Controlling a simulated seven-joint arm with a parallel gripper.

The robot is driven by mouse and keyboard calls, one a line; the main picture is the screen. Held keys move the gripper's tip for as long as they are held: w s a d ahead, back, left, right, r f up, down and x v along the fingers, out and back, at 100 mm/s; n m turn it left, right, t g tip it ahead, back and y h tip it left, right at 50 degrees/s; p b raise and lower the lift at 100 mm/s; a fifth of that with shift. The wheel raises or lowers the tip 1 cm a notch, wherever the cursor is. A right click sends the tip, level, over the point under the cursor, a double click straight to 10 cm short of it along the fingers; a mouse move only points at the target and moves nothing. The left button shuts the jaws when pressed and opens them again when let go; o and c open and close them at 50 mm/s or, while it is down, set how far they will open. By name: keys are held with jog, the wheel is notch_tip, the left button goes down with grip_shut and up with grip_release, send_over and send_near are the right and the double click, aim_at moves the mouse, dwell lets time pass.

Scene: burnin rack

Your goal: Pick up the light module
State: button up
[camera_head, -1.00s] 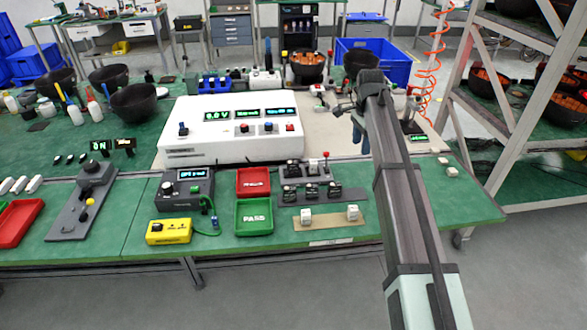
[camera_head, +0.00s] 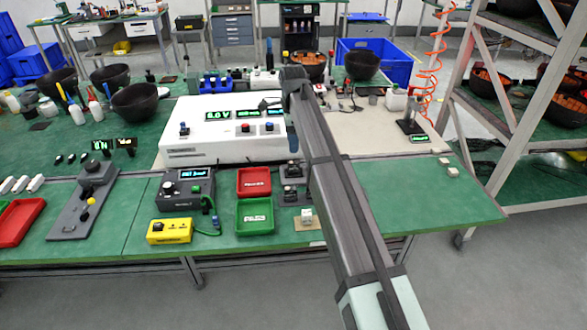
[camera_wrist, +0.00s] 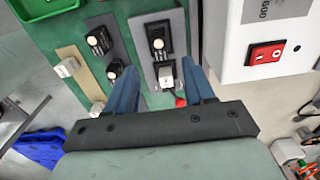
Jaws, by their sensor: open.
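In the wrist view, a pale grey-white module (camera_wrist: 167,76) sits upright on a grey plate, between and below my gripper's fingers; I take it as the light module, though no label is readable. A dark socket with a round white top (camera_wrist: 158,43) is beside it on the same plate. Two white blocks sit on a tan strip (camera_wrist: 77,83) to the left; one block (camera_head: 307,215) shows in the head view. My gripper (camera_wrist: 159,66) is open and empty, its blue fingers pointing down at the plate.
The white powered box (camera_head: 215,145) with red switch stands close beside my gripper. A red tray (camera_head: 253,182) and green tray (camera_head: 254,216) lie left of the plates. A red-tipped lever (camera_wrist: 180,102) is close to the right finger. The right bench end is free apart from two small blocks.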

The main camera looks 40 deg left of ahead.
aim_at(293, 162)
notch_tip(293, 162, down, 10)
jog(key=shift+d+r, duration=0.1)
jog(key=shift+r, duration=0.05)
dwell(0.5)
jog(key=shift+c, duration=0.5)
grip_shut()
